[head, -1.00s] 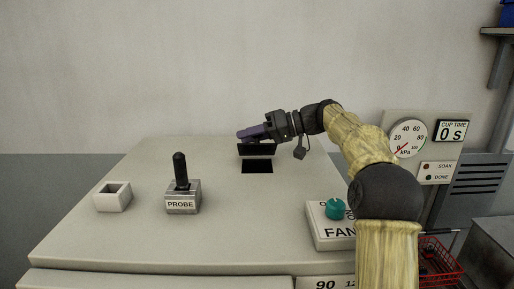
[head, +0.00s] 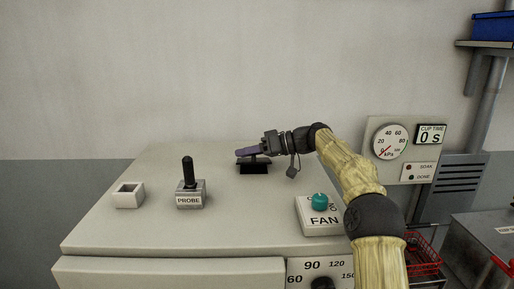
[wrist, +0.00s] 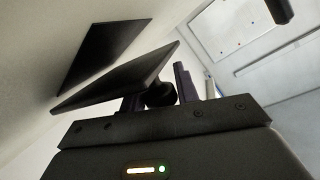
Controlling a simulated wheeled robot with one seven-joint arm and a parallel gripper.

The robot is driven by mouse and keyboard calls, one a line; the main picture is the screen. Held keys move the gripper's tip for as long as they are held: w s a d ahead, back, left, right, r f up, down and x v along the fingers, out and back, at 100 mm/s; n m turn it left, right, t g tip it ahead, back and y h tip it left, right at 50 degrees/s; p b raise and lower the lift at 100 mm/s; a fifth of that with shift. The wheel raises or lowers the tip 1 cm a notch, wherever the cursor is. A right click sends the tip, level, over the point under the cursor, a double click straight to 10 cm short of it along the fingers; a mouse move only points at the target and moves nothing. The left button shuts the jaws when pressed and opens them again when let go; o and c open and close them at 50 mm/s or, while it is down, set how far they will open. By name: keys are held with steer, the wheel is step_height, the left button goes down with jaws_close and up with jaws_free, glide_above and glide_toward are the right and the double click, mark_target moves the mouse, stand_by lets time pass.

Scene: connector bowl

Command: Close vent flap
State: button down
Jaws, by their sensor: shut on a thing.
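The vent flap (head: 262,160) is a thin dark plate at the back of the white cabinet top. It is tilted above the dark vent opening (head: 254,170), with its lower part of the opening still showing. In the wrist view the flap (wrist: 120,77) stands at an angle to the opening (wrist: 103,50), with a gap between them. My gripper (head: 246,152) reaches in from the right with purple fingers. In the wrist view a round dark knob (wrist: 160,94) on the flap sits between the fingers of my gripper (wrist: 158,92), which is shut on it.
A probe block (head: 190,200) with an upright black handle and a small open white box (head: 129,195) stand on the left of the cabinet top (head: 150,230). A fan box (head: 320,220) with a teal knob is at the front right, near my arm. The middle is clear.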

steer(key=shift+f, duration=0.15)
steer(key=c, duration=1.2)
jaws_free()
steer(key=shift+o, duration=0.5)
steer(key=shift+w+d, duration=0.15)
steer(key=shift+d, duration=0.05)
steer(key=v, duration=0.8)
steer(key=p+v, duration=0.1)
steer(key=v, duration=0.7)
steer(key=shift+d+r, duration=0.15)
steer(key=shift+r, duration=0.15)
steer(key=shift+s+d, duration=0.25)
steer(key=shift+d, duration=0.1)
